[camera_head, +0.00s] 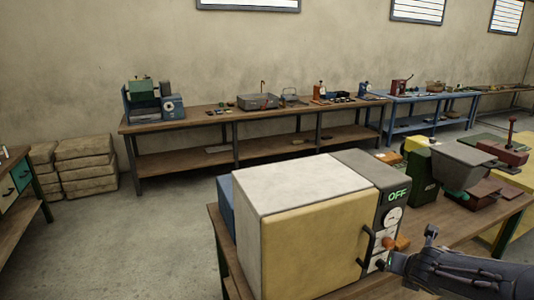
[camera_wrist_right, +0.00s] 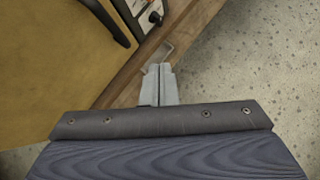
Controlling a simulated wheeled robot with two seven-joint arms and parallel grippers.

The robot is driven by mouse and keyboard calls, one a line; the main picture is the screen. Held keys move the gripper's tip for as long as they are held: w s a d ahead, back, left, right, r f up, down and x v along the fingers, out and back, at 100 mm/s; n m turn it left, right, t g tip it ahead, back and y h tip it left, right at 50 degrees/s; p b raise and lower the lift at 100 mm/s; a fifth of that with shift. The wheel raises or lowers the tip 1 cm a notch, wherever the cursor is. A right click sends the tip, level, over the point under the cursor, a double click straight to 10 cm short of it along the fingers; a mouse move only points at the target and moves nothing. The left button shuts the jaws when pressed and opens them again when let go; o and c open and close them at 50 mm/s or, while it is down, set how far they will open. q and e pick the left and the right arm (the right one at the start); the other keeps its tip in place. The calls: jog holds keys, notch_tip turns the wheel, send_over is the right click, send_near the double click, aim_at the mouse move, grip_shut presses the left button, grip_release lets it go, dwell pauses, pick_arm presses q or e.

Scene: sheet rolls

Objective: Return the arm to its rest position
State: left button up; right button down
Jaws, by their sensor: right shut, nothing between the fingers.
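My right arm comes in from the lower right in the head view, and its gripper (camera_head: 384,264) is beside the lower front corner of a cream and yellow oven-like machine (camera_head: 305,240), close to its control panel. In the right wrist view the two fingers of my right gripper (camera_wrist_right: 160,70) are together with nothing between them, over the wooden table edge. The machine's yellow door (camera_wrist_right: 50,60) fills the upper left of that view. My left gripper is not in view.
The machine stands on a wooden table (camera_head: 460,222); its panel (camera_head: 392,205) reads OFF and has knobs and a dark door handle (camera_head: 367,250). A green machine (camera_head: 424,175) stands behind it. Bare floor (camera_wrist_right: 260,70) lies beyond the table edge. Long workbenches line the wall.

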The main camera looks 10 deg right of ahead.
jog(key=s+a+r+m+g+y+b, duration=0.1)
jog(key=s+a+m+y, duration=0.6)
jog(key=s+a+m, duration=1.5)
jog(key=s+r+m+g, duration=0.1)
jog(key=m, duration=0.8)
jog(key=shift+s+r+y, duration=0.3)
jog(key=shift+y, duration=0.1)
jog(key=shift+d, duration=0.15)
